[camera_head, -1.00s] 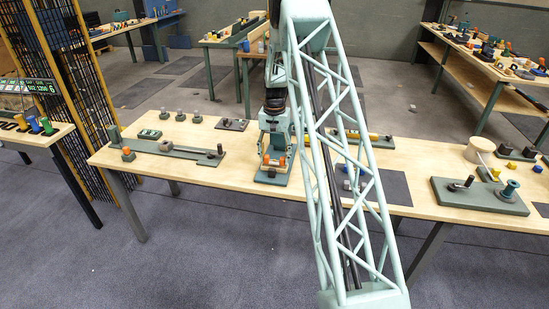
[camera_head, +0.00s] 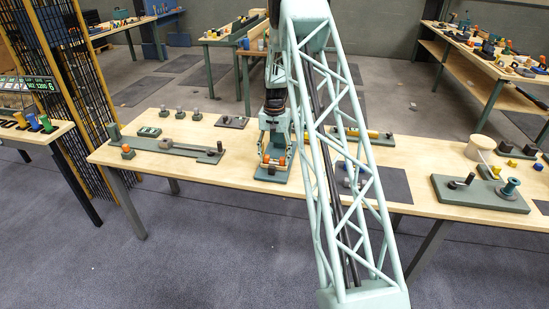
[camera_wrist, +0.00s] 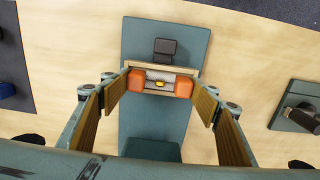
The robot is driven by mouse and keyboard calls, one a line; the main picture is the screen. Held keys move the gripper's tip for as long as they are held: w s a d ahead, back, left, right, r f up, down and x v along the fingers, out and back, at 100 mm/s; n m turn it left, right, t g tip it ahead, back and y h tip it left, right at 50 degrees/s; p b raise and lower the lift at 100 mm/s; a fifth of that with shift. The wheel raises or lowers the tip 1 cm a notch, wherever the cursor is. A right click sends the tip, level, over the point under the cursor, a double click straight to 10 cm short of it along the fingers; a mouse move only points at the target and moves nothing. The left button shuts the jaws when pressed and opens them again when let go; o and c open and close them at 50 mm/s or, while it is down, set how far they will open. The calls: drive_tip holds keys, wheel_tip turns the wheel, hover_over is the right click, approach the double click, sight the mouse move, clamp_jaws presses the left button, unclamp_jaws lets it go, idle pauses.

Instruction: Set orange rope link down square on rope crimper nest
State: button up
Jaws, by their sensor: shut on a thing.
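The orange rope link (camera_wrist: 141,80) shows in the wrist view as a block with two orange ends and a grey middle with a small yellow mark. My gripper (camera_wrist: 160,88) has one pad at each orange end and is shut on it. In the head view my gripper (camera_head: 275,160) is over the front middle of the table, with the orange link (camera_head: 282,161) between its fingers. The rope crimper nest (camera_wrist: 160,65) is a pale bracket on a green base plate (camera_wrist: 150,38), right at the link. I cannot tell whether the link rests in it.
A dark block (camera_wrist: 165,46) stands on the base plate just beyond the nest. Another green fixture (camera_wrist: 298,108) lies to the right in the wrist view. A long green fixture (camera_head: 180,150) is left on the table, and a dark mat (camera_head: 390,186) is to the right.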

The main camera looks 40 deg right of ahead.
sight(274, 161)
drive_tip(key=o, duration=1)
drive_tip(key=shift+c, duration=0.2)
wheel_tip(274, 161, up, 12)
idle(1.2)
